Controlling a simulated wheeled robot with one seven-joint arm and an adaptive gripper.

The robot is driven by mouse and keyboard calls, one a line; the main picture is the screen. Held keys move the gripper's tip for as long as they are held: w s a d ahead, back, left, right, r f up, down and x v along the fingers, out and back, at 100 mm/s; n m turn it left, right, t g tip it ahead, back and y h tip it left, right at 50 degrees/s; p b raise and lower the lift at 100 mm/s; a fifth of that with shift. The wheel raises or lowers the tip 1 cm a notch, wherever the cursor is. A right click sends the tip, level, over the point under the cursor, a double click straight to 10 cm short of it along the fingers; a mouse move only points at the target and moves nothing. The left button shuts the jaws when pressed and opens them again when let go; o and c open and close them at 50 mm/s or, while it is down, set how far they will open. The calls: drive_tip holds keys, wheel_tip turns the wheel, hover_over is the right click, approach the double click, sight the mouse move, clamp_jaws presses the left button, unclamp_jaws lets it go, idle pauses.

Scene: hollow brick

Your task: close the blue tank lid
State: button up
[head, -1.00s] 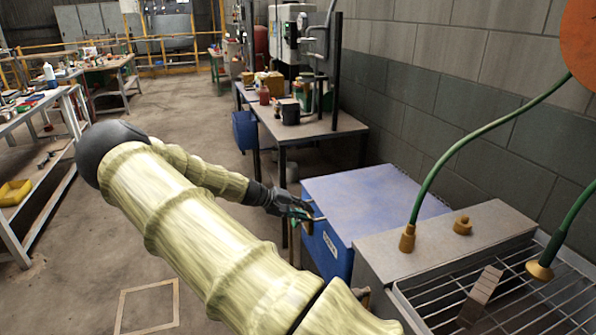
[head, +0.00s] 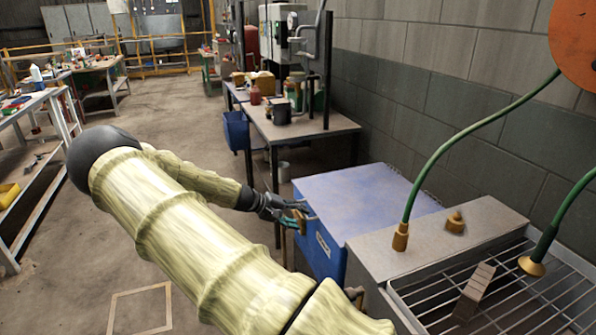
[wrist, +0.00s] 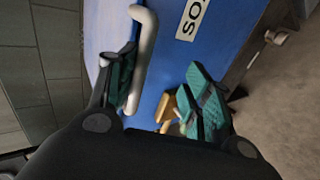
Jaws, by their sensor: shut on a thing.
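The blue tank (head: 328,255) stands at the right, with a white label on its front. Its flat blue lid (head: 365,200) lies on top and looks about level; I cannot tell if a gap is left under it. My gripper (head: 298,212) is at the tank's front left upper edge. In the wrist view, my gripper (wrist: 165,95) has teal finger pads on either side of a pale bar handle (wrist: 144,50) and a small tan piece (wrist: 168,108), in front of the blue face. The handle lies along the left finger; the actual contact is partly hidden.
A grey metal housing (head: 440,245) with a green hose adjoins the tank on the right, beside a metal grating (head: 500,290). A workbench (head: 300,125) with containers stands behind, along the block wall. Open floor (head: 190,105) lies to the left.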

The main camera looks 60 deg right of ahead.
drive_tip(key=shift+w+a+f, duration=0.15)
drive_tip(key=shift+a+f, duration=0.05)
drive_tip(key=v, duration=1.1)
drive_tip(key=shift+r, duration=0.45)
drive_tip(key=shift+a, duration=0.1)
